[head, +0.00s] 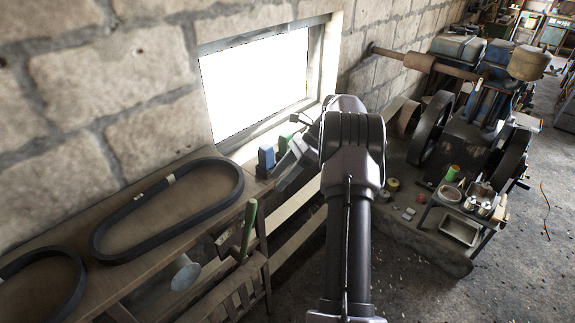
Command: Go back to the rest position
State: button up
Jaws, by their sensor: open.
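My arm rises through the middle of the head view and bends at the top. My gripper (289,167) shows to the left of the arm, in front of the window sill, partly hidden by my own wrist. It is open, and I see nothing held in it. A blue block-like object (266,161) and a green one (285,142) stand close by it on the sill side; I cannot tell the exact gap. A dark belt loop (98,240) lies flat on the wooden bench (150,275), well left of my gripper.
Another dark loop (80,285) lies at the bench's left end. Floor at lower right is open.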

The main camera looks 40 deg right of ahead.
jog(key=v, duration=0.3)
jog(key=shift+d+r, duration=0.2)
jog(key=shift+d, duration=0.05)
jog(key=s+a+r+n+h+b, duration=0.2)
jog(key=a+n+b, duration=0.4)
jog(key=a, duration=0.8)
jog(key=s+a+r+n+h+b, duration=0.25)
jog(key=a+n+b, duration=0.25)
jog(key=a, duration=0.8)
jog(key=s+a+f+n+t+h+b, duration=0.1)
jog(key=s+a+f+n+b, duration=0.2)
jog(key=s, duration=0.4)
jog(key=s+a+f+n+t+b, duration=0.1)
jog(key=s+a+f+n+b, duration=0.2)
jog(key=s+a+f+n, duration=0.3)
jog(key=shift+s+a+f+n+t+h+b, duration=0.3)
jog(key=shift+s+a+t+h+b, duration=0.1)
jog(key=shift+s+a, duration=0.65)
jog(key=shift+w+a, duration=0.1)
jog(key=shift+a, duration=0.05)
